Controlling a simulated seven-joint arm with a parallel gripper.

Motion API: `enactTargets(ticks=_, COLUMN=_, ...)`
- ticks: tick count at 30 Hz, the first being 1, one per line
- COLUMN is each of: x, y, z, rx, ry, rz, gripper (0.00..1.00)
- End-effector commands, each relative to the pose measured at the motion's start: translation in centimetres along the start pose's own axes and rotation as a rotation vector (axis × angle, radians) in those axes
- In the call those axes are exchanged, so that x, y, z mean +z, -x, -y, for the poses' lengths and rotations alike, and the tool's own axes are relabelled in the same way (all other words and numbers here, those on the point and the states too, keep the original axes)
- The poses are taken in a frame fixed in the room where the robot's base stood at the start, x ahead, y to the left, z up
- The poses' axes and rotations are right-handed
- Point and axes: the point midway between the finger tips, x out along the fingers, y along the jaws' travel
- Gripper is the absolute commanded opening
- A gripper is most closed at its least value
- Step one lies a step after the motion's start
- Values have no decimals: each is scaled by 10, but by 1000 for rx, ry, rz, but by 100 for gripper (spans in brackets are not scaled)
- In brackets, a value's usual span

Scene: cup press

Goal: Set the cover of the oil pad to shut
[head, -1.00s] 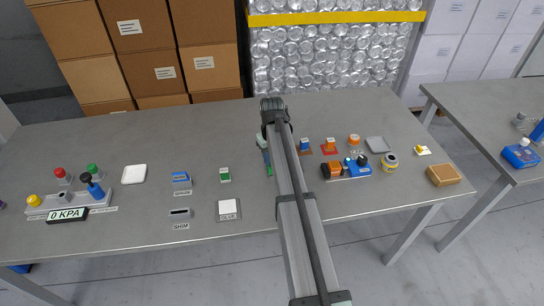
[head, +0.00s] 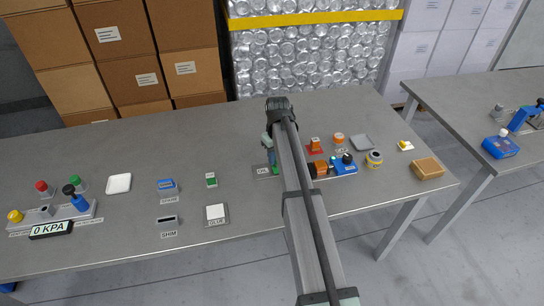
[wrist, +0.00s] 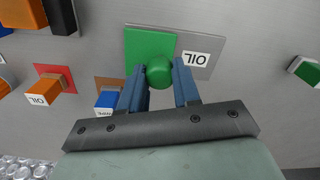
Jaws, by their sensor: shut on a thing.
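The oil pad is a grey plate (wrist: 204,29) with a white OIL label (wrist: 195,59) in the wrist view. Its green square cover (wrist: 143,42) lies over the left part of the plate there, and the label side is bare. A round green knob (wrist: 159,72) stands on the cover. My gripper (wrist: 160,88) is shut on the knob, one blue finger on each side. In the head view, my arm hides much of the pad; its plate (head: 259,172) and a bit of green cover (head: 275,170) show beside my gripper (head: 271,158).
An orange OIL-labelled stamp (wrist: 42,90) on a red plate and a blue stamp (wrist: 109,101) stand near my gripper. A green-and-white block (head: 211,180) and a GLUE pad (head: 216,213) stand to the left in the head view. Bare table lies behind.

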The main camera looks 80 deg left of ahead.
Motion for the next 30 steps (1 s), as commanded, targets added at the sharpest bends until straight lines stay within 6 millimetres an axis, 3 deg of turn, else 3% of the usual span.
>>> enactTargets(ticks=2, x=1, y=0, z=-5, rx=9, ry=-3, rz=1, gripper=0)
enactTargets(ticks=3, x=1, y=0, z=-5, rx=10, ry=-3, rz=1, gripper=35)
enactTargets(ticks=10, x=1, y=0, z=-4, rx=8, ry=-3, rz=1, gripper=57)
enactTargets(ticks=20, x=1, y=4, z=-3, rx=6, ry=-2, rz=0, gripper=58)
enactTargets(ticks=26, x=0, y=28, z=-3, rx=6, ry=-2, rz=0, gripper=58)
enactTargets(ticks=30, x=0, y=55, z=-3, rx=7, ry=-2, rz=-1, gripper=58)
